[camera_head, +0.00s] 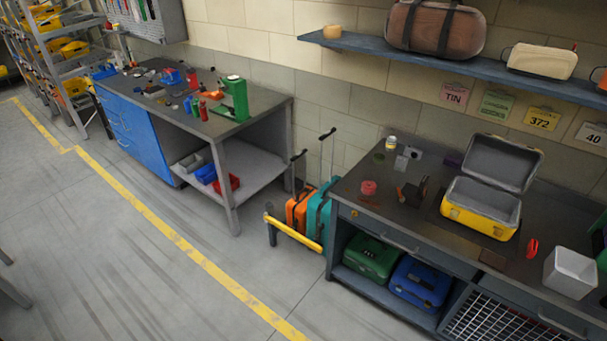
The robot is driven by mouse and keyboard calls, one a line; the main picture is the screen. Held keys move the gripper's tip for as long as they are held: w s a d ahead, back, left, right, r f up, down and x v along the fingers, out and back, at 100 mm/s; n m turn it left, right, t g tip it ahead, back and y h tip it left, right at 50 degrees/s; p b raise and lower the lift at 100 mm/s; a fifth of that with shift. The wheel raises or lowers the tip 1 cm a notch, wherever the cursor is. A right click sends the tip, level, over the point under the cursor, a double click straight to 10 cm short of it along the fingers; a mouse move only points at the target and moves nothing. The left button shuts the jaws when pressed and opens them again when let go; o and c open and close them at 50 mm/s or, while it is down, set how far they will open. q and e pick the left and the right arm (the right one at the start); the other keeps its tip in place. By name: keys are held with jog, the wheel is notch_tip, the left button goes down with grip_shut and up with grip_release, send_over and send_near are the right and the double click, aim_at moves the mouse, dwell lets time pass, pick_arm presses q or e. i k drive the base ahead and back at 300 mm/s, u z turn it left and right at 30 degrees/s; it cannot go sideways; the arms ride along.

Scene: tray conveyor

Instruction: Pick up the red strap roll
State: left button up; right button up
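A small red round roll (369,187) lies on the dark top of the right workbench (385,213), near its left end. It looks like the strap roll. Another small bright red item (532,248) lies on the same bench, right of the open yellow case; its exact shape is too small to tell. Neither of my grippers shows in the head view, so nothing is seen touching either red item.
An open yellow case (478,219) with a grey lid stands on the right bench, with a white bin (570,273) to its right. A yellow rail (293,233) and suitcases (318,213) stand left of the bench. Open floor (130,270) lies at left.

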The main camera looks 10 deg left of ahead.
aim_at(368, 188)
jog(key=u, duration=0.7)
jog(key=i, duration=0.95)
jog(key=u, duration=0.45)
jog(key=i, duration=1.25)
jog(key=z, duration=0.7)
jog(key=i, duration=0.9)
jog(key=z, duration=0.9)
